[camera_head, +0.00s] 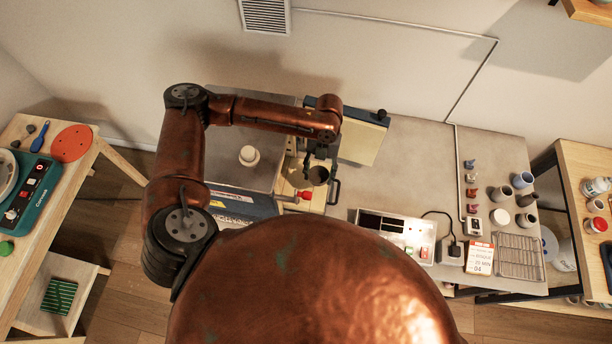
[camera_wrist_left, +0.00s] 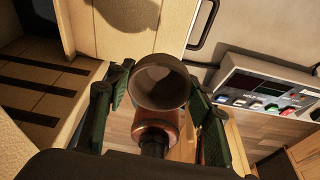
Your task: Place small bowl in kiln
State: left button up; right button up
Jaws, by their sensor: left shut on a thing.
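The small bowl (camera_head: 319,176) is grey-brown and round. My left gripper (camera_head: 316,163) is shut on it, with the arm reaching over from the left. In the left wrist view the bowl (camera_wrist_left: 160,82) sits between the two dark green fingers of the gripper (camera_wrist_left: 162,90), its hollow side facing the camera. The kiln (camera_head: 232,148) has a grey top and a blue side. Its cream-lined door (camera_head: 362,142) stands open. The bowl is held by the kiln's opening, between body and door. The wrist view shows the cream kiln lining (camera_wrist_left: 80,25) with dark slots. My right gripper is not in view.
A control box (camera_head: 398,232) stands on the grey table right of the opening. Several cups, coloured pieces and a wire rack (camera_head: 519,256) are farther right. A white round piece (camera_head: 249,155) is on the kiln top. Bare tabletop (camera_head: 425,165) lies right of the door.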

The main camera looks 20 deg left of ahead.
pick_arm(q)
jog(key=p, duration=0.1)
send_over(306, 185)
jog(key=f, duration=0.5)
jog(key=shift+w+d+f, duration=0.1)
jog(key=shift+w+d, duration=0.15)
jog(key=shift+w, duration=0.1)
jog(key=f+p, duration=0.1)
jog(key=f, duration=0.1)
jog(key=shift+a+f+p, duration=0.35)
jog(key=shift+f, duration=0.05)
jog(key=shift+w+f, duration=0.1)
jog(key=shift+f, duration=0.45)
jog(key=shift+f, duration=0.1)
jog(key=o, duration=0.8)
jog(key=shift+c, duration=0.2)
jog(key=o, duration=0.4)
jog(key=shift+o, duration=0.2)
